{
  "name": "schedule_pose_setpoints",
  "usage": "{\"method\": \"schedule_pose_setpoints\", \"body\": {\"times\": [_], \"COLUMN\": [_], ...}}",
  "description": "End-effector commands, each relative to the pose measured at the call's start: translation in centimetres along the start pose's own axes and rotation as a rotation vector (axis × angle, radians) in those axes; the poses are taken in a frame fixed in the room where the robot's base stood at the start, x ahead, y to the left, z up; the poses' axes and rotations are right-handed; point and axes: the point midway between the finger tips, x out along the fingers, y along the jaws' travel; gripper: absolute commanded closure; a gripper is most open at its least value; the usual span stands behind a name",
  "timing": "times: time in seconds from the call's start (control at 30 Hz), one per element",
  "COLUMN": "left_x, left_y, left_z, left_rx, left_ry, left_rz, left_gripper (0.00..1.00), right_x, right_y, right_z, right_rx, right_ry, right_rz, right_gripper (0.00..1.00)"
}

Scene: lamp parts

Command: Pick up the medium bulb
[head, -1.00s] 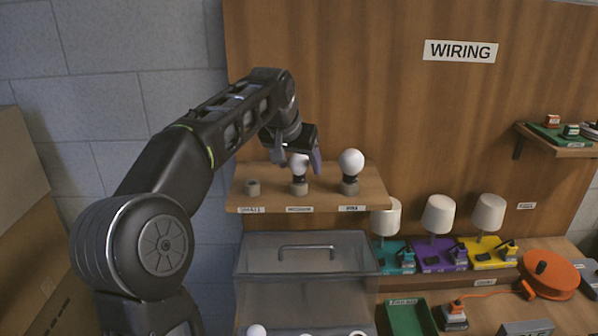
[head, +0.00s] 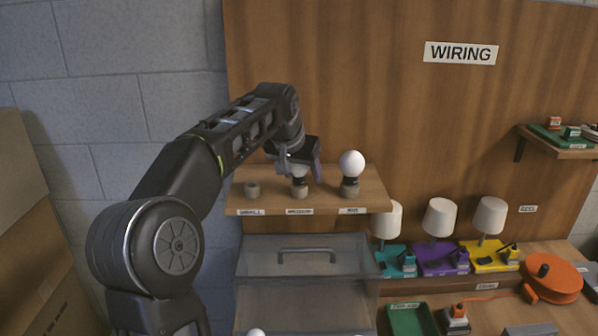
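The medium bulb (head: 299,171) is a white globe upright in the middle holder of the wooden shelf (head: 370,199), above the middle label. My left gripper (head: 300,172) is over it from above, with one finger on each side of the globe. The fingers look open, with the globe between them; whether either touches it is hard to tell. The gripper body hides the bulb's top. A larger white bulb (head: 351,163) stands in the holder to the right. My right gripper is out of view.
An empty small holder (head: 252,189) is at the shelf's left. Below is a grey translucent lidded box (head: 306,262). Three lamps with white shades (head: 439,217) stand right of it. An orange cable reel (head: 553,279) is farther right. The wooden back panel rises behind the shelf.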

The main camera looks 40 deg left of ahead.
Motion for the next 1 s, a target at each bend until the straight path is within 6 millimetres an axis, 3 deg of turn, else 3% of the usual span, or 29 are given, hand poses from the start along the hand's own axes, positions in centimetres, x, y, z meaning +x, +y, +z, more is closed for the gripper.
{"method": "schedule_pose_setpoints", "body": {"times": [0.53, 1.0], "left_x": [0.0, -0.84], "left_y": [0.0, 0.04], "left_z": [0.0, -0.64], "left_rx": [0.0, 0.001], "left_ry": [0.0, 0.002], "left_rz": [0.0, 0.0], "left_gripper": [0.88, 0.88], "right_x": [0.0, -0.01], "right_y": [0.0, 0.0], "right_z": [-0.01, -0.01], "right_rx": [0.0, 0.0], "right_ry": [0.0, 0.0], "right_rz": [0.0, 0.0], "right_gripper": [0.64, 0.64]}}
